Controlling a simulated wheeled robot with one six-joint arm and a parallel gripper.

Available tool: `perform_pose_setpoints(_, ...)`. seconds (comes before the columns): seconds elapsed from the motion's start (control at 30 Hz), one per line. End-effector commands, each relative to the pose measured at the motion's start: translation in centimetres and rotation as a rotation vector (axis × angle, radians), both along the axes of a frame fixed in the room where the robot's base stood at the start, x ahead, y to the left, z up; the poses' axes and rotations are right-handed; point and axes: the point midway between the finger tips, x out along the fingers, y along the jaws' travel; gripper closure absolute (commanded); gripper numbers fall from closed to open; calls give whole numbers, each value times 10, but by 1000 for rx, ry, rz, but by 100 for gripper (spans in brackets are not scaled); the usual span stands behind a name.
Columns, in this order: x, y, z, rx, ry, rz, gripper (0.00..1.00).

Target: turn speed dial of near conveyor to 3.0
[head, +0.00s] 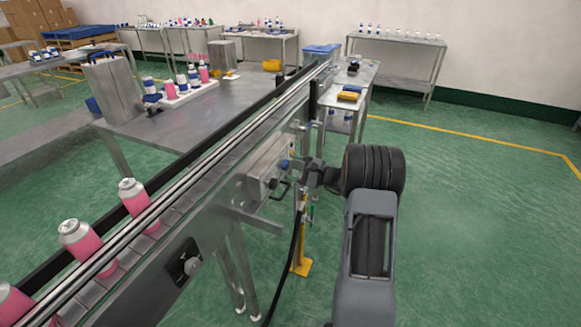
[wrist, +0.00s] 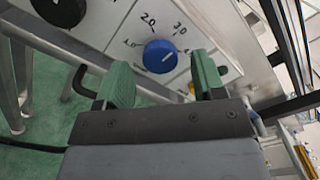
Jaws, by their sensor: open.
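The blue speed dial (wrist: 158,57) sits on a pale panel in the wrist view, with a light pointer mark slanting up and right. Handwritten numbers ring it; 1.0, 2.0 and 3.0 are readable, and another at the right is partly hidden by a finger. I cannot tell the exact reading. My gripper (wrist: 161,80) is open, its green fingers apart on either side of the dial's lower part, with no clear contact visible. In the head view, my gripper (head: 298,171) is at the control box (head: 266,168) on the conveyor's side, by the small blue dial (head: 284,164).
The conveyor (head: 205,160) runs diagonally and carries pink cans (head: 137,196) at the left. A dark knob (wrist: 60,8) and a black bent handle (wrist: 88,80) are near the gripper. A lower panel has a grey knob (head: 192,266). The green floor at right is clear.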

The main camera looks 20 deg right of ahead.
Motion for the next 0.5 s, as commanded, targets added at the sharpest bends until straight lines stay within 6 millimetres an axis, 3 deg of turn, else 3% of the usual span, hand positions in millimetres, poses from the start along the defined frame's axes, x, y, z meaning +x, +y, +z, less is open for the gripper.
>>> perform_pose_setpoints(0.5, -72, -68, 0, -1, -1, -5, 37)
